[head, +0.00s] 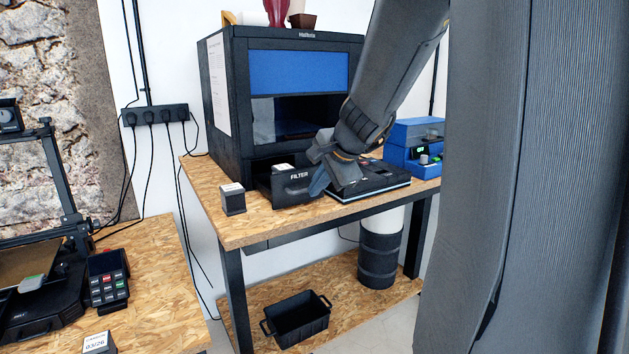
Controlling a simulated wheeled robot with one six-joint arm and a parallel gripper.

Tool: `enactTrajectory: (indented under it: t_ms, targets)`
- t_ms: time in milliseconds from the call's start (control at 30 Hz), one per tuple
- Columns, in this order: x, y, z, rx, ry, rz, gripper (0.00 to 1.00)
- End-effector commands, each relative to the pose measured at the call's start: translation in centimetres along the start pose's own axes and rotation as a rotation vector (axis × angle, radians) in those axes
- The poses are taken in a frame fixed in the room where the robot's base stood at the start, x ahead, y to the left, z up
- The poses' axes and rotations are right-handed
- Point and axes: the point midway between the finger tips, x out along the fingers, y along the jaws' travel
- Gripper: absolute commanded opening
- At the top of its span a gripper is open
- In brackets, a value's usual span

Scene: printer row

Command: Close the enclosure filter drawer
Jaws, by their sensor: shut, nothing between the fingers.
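The black enclosure (217,95) stands on the wooden bench, with a blue panel on its upper front. Its filter drawer (291,187), a black box marked FILTER, is pulled out at the bottom front. A small light-topped item (283,167) shows inside the drawer. My gripper (318,187) is shut and empty at the right end of the drawer front. I cannot tell whether it touches the drawer, and it hides that end.
A small dark box (233,202) with a light label stands left of the drawer. A blue device (412,140) stands further right. A black crate (296,319) sits on the lower shelf.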

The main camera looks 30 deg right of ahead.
Motion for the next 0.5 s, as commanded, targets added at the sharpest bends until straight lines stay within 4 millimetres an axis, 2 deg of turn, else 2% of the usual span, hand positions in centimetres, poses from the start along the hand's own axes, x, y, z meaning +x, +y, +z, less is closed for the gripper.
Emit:
enactTrajectory:
  t_ms: [200, 500]
  targets:
    - [1.3, -1.0, 0.0, -0.001, 0.000, 0.001, 0.00]
    - [1.6, -1.2, 0.0, -0.001, 0.000, 0.000, 0.00]
